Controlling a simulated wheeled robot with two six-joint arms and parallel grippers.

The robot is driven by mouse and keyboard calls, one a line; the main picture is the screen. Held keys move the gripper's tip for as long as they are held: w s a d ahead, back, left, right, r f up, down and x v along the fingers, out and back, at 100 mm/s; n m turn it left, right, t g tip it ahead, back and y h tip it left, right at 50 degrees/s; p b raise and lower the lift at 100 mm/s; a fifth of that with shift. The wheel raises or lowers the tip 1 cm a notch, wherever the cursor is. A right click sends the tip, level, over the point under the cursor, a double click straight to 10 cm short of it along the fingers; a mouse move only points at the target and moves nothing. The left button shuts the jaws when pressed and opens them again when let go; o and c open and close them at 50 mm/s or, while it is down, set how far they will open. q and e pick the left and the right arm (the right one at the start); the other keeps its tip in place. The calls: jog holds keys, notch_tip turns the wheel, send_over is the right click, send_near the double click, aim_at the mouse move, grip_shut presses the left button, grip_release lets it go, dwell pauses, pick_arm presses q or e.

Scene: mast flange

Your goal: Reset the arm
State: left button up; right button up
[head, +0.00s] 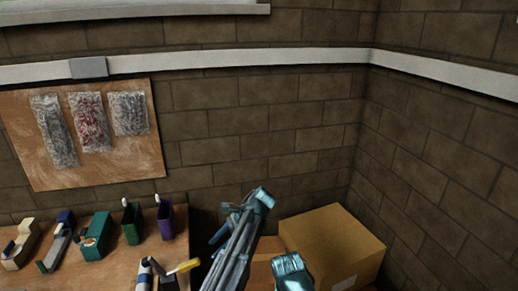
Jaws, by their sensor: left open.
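My left gripper (277,229) shows at the bottom centre of the head view as bluish metallic parts, with a long ribbed part reaching up and a second block lower to its right. It is open, and I see nothing between its fingers. It stands in front of a cardboard box. My right gripper is not in view.
A cardboard box (335,240) stands in the corner at right. A wooden bench (112,262) at lower left holds several tools and narrow holders, with a yellow-handled tool (184,267) near its right end. A board (95,165) with three filled clear bags hangs on the brick wall.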

pick_arm(q)
jog(key=s+f+n+t+h, duration=0.5)
jog(key=s+n+h, duration=0.4)
jog(key=s+n, duration=0.55)
jog(key=s+d+m+g+y, duration=0.1)
jog(key=s+d+m, duration=0.1)
jog(key=d, duration=0.3)
jog(key=s+d+f+m+g+y, duration=0.1)
jog(key=s+d+m, duration=0.2)
jog(key=d, duration=0.3)
jog(key=shift+s+d+g, duration=0.25)
jog(key=shift+s+g, duration=0.05)
jog(key=shift+s, duration=0.15)
